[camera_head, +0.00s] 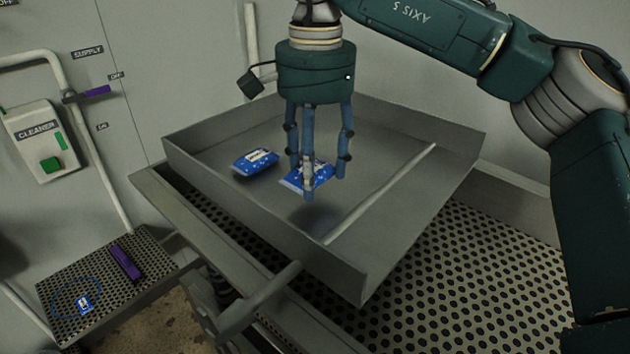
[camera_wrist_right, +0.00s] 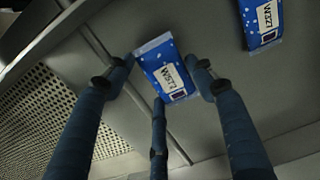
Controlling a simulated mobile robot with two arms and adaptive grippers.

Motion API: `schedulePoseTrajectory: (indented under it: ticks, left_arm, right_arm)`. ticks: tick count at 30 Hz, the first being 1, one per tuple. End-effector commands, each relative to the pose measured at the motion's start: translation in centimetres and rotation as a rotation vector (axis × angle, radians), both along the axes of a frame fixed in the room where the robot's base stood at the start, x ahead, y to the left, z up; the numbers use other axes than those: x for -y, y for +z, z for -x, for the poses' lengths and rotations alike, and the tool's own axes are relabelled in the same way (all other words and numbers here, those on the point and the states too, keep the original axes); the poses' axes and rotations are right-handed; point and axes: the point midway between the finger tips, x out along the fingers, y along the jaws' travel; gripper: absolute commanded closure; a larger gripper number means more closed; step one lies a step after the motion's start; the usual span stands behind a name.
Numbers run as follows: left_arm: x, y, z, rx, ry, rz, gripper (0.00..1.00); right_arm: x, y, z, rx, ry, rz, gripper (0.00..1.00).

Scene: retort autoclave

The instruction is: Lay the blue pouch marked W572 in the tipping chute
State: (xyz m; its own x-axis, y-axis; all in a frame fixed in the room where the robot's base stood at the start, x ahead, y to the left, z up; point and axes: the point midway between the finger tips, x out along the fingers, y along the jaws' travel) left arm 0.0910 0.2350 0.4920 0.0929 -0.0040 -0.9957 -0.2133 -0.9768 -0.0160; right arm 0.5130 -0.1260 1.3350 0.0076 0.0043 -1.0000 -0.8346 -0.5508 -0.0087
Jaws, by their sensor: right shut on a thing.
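The grey tipping chute (camera_head: 400,225) is a walled tray in the middle of the head view. My right gripper (camera_head: 312,183) points down inside its walls, shut on a blue pouch (camera_head: 318,177) whose white label seems to read W572. The held pouch is also between the fingers in the wrist view (camera_wrist_right: 163,66). A dark shadow lies on the chute floor below it; I cannot tell whether it touches the floor. A second blue pouch (camera_head: 256,163) lies in the chute to the left; its label in the wrist view (camera_wrist_right: 262,22) is hard to read.
A thin pale bar (camera_head: 380,192) crosses the chute floor at right. A perforated deck (camera_head: 480,275) lies below and right of the chute. At lower left, a perforated shelf (camera_head: 62,290) holds a small blue item (camera_head: 84,303) and a purple bar (camera_head: 126,262). A CLEANER box (camera_head: 40,140) is on the wall.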

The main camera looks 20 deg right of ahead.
Motion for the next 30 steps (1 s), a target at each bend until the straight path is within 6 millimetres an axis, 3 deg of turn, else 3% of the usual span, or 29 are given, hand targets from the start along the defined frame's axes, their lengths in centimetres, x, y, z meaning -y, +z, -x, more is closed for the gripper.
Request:
schedulePoseTrajectory:
  ticks: [7,19,20,22,30]
  left_arm:
    - [0.0,1.0,0.0,0.000,0.000,0.000,0.60]
    - [0.0,0.5,0.0,0.000,0.000,0.000,0.60]
    - [0.0,0.6,0.0,0.000,0.000,0.000,0.60]
    - [0.0,0.6,0.0,0.000,0.000,0.000,0.60]
    - [0.0,0.6,0.0,0.000,0.000,0.000,0.60]
  right_arm:
    - [0.1,-3.1,0.0,-0.002,0.001,0.002,0.71]
    - [0.0,-3.8,0.0,-0.002,0.001,0.000,0.71]
    - [0.0,-3.7,0.0,-0.002,0.001,0.000,0.41]
    - [0.0,-3.6,0.0,-0.002,0.001,0.000,0.28]
    - [0.0,-3.6,0.0,-0.002,0.001,0.001,0.27]
